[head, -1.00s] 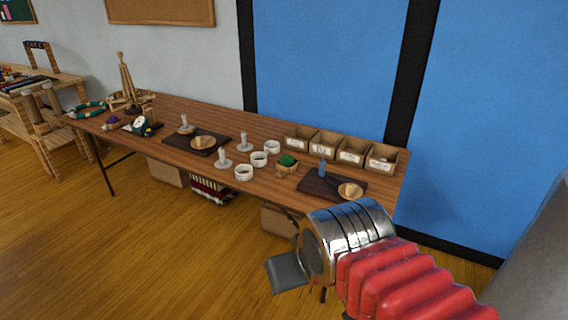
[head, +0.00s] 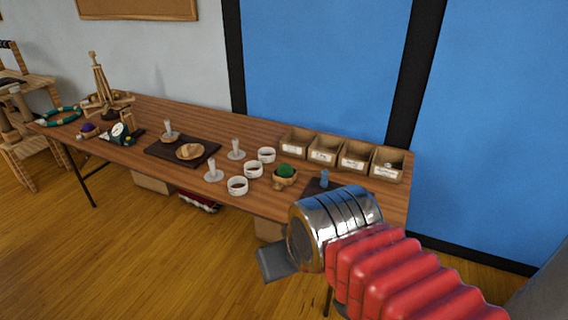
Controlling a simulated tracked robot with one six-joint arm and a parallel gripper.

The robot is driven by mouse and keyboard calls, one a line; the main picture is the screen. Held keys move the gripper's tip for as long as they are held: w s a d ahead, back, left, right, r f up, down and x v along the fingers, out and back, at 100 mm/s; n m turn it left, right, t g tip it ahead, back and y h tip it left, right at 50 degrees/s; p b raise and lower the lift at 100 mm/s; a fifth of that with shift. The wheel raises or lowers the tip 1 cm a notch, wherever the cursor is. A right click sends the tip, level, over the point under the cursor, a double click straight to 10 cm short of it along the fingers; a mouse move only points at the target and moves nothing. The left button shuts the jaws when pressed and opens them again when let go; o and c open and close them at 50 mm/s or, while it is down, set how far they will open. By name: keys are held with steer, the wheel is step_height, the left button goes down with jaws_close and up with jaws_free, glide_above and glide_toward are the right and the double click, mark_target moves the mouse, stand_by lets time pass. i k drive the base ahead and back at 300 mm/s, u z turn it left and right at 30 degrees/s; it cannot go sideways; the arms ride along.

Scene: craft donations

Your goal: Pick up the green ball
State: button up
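The green ball (head: 287,171) sits in a small wooden holder (head: 284,182) on the right half of the brown table (head: 232,127). White cups stand just left of it and a dark board just right of it. My gripper (head: 272,263) is in front of the table at the lower right, apart from the ball. Only one dark finger part shows beyond the metal wrist. The rest of the gripper is hidden, so I cannot tell its opening.
Several labelled wooden bins (head: 325,150) stand along the table's back right. White cups (head: 253,169), candle holders (head: 213,170) and a dark board with a wooden bowl (head: 190,151) lie left of the ball. A blue bottle (head: 325,178) stands right of it. The wooden floor in front is clear.

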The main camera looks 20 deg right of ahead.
mark_target(285, 169)
steer(key=u, duration=0.05)
steer(key=i, duration=1.15)
